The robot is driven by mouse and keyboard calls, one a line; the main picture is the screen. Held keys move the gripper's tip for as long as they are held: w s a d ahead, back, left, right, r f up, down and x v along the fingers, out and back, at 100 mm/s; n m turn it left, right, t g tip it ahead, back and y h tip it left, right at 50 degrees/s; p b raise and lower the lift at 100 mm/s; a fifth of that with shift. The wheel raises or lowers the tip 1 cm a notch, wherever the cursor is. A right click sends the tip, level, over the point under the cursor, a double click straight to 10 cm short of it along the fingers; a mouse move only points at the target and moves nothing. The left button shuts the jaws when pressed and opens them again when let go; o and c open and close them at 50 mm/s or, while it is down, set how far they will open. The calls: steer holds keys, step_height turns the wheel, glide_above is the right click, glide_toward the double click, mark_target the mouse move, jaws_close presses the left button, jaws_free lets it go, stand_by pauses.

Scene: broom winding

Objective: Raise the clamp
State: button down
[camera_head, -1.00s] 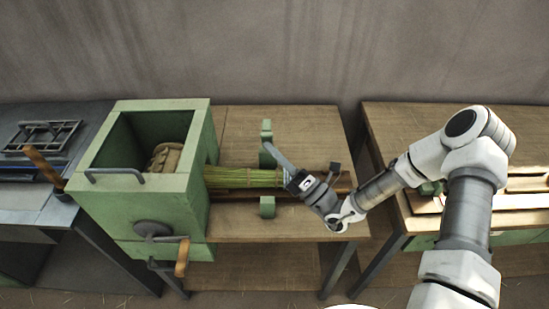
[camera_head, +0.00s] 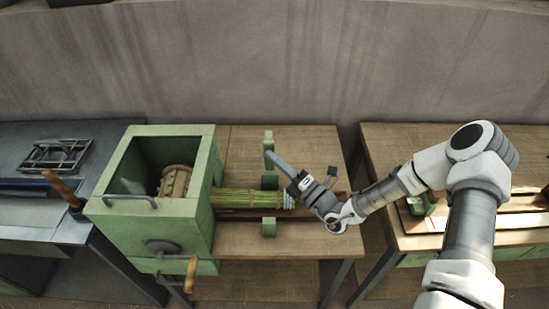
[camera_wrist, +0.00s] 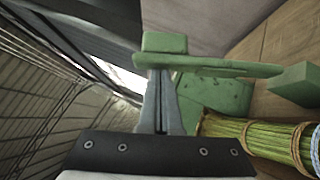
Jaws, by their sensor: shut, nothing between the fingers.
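The clamp is a green bar (camera_wrist: 215,66) with a block at its end; in the wrist view it crosses in front of my fingertips. In the head view the clamp (camera_head: 268,140) shows as a green upright piece behind the broom. My gripper (camera_head: 268,153) is shut and empty, its long grey fingers reaching to the clamp. In the wrist view the bar hides the very tips of the fingers (camera_wrist: 160,78), so contact cannot be told. The broom (camera_head: 245,199), green straw with pale binding, lies from the green box to under my wrist.
The green box (camera_head: 118,228) holds a brown drum (camera_head: 174,181) and has a wooden-handled crank (camera_head: 190,274) in front. Green blocks (camera_head: 269,227) stand beside the broom. A bench is at right; a dark bench with a metal frame (camera_head: 56,155) is at left.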

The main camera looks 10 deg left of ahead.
steer(key=w+a+r+m+h+p, duration=0.1)
steer(key=w+a+r+m+p, duration=0.1)
steer(key=w, duration=0.6)
steer(key=shift+r+g+h+p, duration=0.3)
steer(key=shift+g+p, duration=0.1)
steer(key=shift+p, duration=0.35)
steer(key=shift+w, duration=0.1)
